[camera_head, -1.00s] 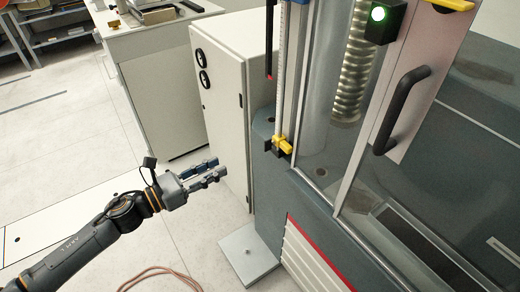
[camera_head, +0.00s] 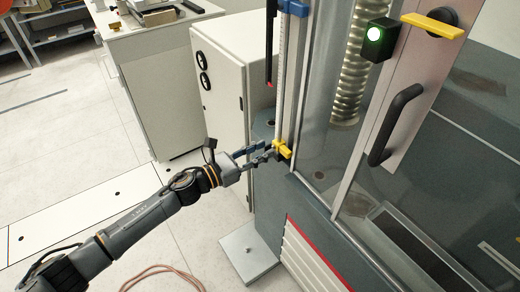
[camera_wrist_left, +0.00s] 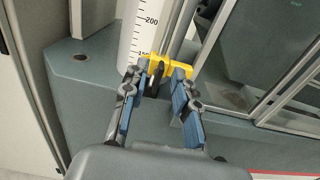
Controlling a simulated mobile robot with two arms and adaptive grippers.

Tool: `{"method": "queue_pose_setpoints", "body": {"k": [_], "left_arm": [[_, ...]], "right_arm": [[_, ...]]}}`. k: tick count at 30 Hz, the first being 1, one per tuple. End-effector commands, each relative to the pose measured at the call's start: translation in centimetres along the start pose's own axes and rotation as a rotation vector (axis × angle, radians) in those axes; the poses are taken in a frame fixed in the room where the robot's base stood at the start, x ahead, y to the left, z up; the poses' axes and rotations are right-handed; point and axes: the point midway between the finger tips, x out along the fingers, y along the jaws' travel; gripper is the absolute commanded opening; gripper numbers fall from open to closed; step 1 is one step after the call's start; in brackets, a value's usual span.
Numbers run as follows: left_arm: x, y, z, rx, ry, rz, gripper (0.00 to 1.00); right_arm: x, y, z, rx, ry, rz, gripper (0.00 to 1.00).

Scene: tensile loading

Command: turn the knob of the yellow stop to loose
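The yellow stop (camera_head: 283,150) sits low on the vertical scale rail at the machine's left edge. In the left wrist view the yellow stop (camera_wrist_left: 178,70) is straight ahead, with its black knob (camera_wrist_left: 154,72) facing me. My left gripper (camera_head: 265,151) is at the stop; in the left wrist view its blue-padded fingers (camera_wrist_left: 158,78) are apart, with the knob between their tips. I cannot tell whether either finger touches it. The fingers partly hide the knob in the head view. My right gripper is in neither view.
A blue stop (camera_head: 294,8) is higher on the rail beside the white scale (camera_wrist_left: 142,25). The machine's glass door with a black handle (camera_head: 394,125) is to the right. A light cabinet (camera_head: 220,85) stands behind my left gripper. Open floor lies at the left.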

Motion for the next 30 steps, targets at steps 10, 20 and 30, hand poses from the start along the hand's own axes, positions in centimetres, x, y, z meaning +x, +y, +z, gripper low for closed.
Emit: {"method": "queue_pose_setpoints", "body": {"k": [10, 20, 30], "left_arm": [[0.08, 0.02, 0.00, 0.000, 0.000, 0.000, 0.10], [0.06, 0.02, 0.01, -0.004, 0.000, 0.000, 0.00], [0.07, 0.16, 0.04, -0.120, -0.001, 0.000, 0.00]], "right_arm": [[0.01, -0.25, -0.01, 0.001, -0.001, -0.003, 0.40], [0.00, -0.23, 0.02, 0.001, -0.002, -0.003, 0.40], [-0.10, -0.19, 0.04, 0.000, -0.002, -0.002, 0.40]]}}
